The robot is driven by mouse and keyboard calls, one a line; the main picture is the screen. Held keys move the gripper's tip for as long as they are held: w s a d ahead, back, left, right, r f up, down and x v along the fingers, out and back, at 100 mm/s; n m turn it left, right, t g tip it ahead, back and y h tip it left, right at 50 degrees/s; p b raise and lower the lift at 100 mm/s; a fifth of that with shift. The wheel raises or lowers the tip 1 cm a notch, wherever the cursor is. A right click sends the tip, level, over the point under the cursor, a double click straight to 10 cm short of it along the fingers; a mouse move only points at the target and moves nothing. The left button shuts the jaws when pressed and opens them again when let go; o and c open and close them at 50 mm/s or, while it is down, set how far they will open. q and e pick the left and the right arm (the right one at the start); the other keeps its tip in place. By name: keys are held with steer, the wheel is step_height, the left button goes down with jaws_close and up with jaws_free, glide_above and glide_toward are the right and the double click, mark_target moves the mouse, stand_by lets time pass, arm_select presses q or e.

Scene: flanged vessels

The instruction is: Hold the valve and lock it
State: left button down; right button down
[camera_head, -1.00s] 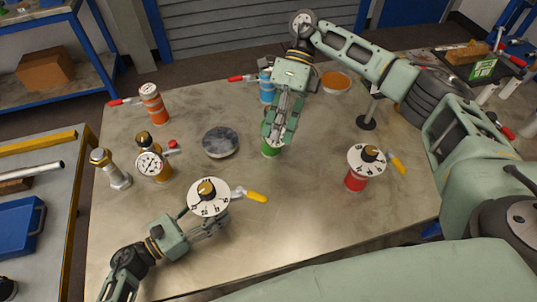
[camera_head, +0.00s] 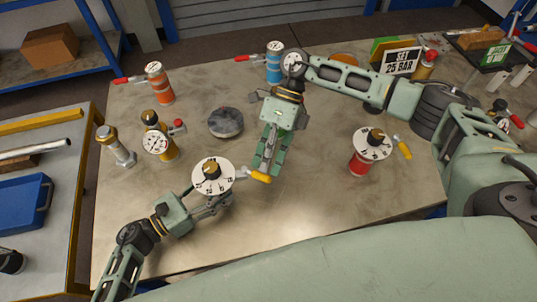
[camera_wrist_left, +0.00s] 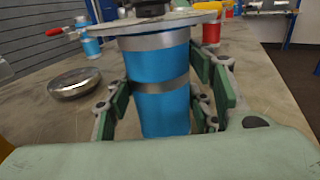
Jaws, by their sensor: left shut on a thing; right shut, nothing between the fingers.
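My left gripper (camera_head: 212,205) is shut around the blue body, below the dial; the valve stands upright. My right gripper (camera_head: 263,172) is shut and empty, its fingertips at the yellow grip. I cannot tell whether they touch it. The fingers partly cover the area behind the lever.
A similar red valve (camera_head: 359,163) with a yellow lever stands to the right. A grey round lid (camera_head: 226,122), a gauge vessel (camera_head: 158,142) and an orange vessel (camera_head: 159,85) stand to the left. A "SET 25 BAR" sign (camera_head: 402,61) is at the back. The front tabletop is clear.

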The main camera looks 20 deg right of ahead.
mark_target(266, 176)
steer(key=shift+s+m+t+y, duration=0.35)
steer(key=shift+m+t+y, duration=0.05)
steer(key=shift+m, duration=0.3)
steer(key=shift+s+a+m+t+y, duration=0.2)
steer(key=shift+s+m+t+y, duration=0.2)
steer(key=shift+s+m+t, duration=0.45)
steer(key=m, duration=0.1)
steer(key=a+m+t, duration=0.1)
steer(key=m, duration=0.1)
steer(key=shift+s+t+y, duration=0.25)
steer(key=shift+s+y, duration=0.05)
steer(key=shift+y, duration=0.1)
arm_select(q)
steer(key=shift+d, duration=0.1)
arm_select(e)
steer(key=shift+s+a, duration=0.65)
steer(key=shift+a, duration=0.25)
arm_select(q)
steer(key=shift+d+r, duration=0.1)
steer(key=shift+d, duration=0.05)
arm_select(e)
steer(key=shift+s+a, duration=0.15)
steer(key=shift+s, duration=0.1)
arm_select(q)
steer(key=shift+s, duration=0.1)
arm_select(e)
steer(key=shift+w, duration=0.1)
